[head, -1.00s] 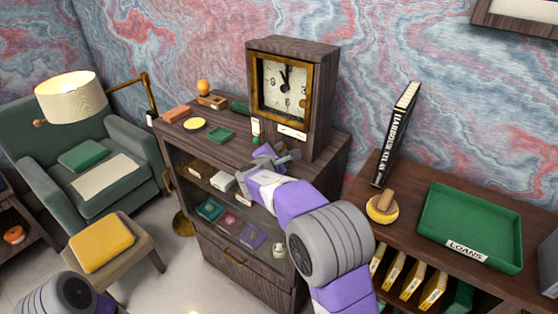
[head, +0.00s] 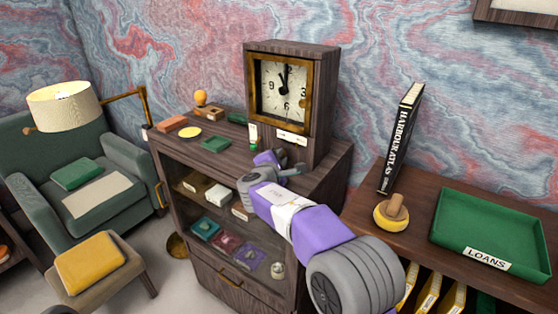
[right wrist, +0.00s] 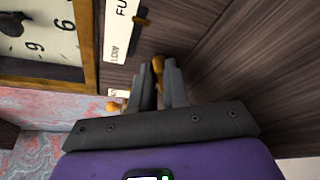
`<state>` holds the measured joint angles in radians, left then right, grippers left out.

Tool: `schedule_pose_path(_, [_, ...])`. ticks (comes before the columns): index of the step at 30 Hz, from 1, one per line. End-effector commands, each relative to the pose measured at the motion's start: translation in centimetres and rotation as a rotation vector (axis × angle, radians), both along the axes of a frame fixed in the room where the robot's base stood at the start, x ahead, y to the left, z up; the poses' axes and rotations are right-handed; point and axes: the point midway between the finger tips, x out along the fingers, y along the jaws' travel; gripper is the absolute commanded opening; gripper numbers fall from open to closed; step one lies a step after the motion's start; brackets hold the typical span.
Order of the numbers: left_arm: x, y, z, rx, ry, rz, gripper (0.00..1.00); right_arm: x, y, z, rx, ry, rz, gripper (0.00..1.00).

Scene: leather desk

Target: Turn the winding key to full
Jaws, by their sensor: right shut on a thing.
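The wooden clock (head: 322,90) stands on the cabinet, its white dial in a brass-coloured frame; part of the dial (right wrist: 35,40) shows at left in the right wrist view. There, a brass key (right wrist: 158,64) sits between the fingers of my right gripper (right wrist: 159,82), which is shut on it; the fingers hide part of it. A white label (right wrist: 116,45) reads "FU..." and "LOW", with a small brass marker (right wrist: 141,21) beside it, nearer the "FU" letters. In the head view my right gripper (head: 279,164) is low in front of the clock. My left gripper is out of view.
The cabinet top (head: 226,140) holds small items left of the clock, including a yellow disc (head: 190,131) and a green tray (head: 216,144). At right, a side surface holds a tall book (head: 402,140), a wooden stamp-like object (head: 391,212) and a green tray (head: 490,228).

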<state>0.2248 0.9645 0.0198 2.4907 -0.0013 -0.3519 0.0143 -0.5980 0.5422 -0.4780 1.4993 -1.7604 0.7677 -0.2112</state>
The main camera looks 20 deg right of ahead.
Motion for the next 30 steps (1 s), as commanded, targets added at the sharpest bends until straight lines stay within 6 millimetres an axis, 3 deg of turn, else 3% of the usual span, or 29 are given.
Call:
schedule_pose_path(2, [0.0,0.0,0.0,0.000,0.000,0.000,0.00,0.0,0.1,0.0,0.001,0.001,0.003,0.00])
schedule_pose_path(3, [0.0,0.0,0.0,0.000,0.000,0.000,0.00,0.0,0.1,0.0,0.001,0.001,0.003,0.21])
schedule_pose_path(7, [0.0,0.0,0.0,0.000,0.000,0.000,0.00,0.0,0.1,0.0,0.001,0.001,0.002,0.40])
schedule_pose_path(17, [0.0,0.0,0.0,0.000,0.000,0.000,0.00,-0.3,0.3,0.1,0.000,0.000,0.002,0.40])
schedule_pose_path(30, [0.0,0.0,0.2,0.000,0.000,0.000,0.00,-5.6,3.6,1.4,0.002,0.000,0.002,0.40])
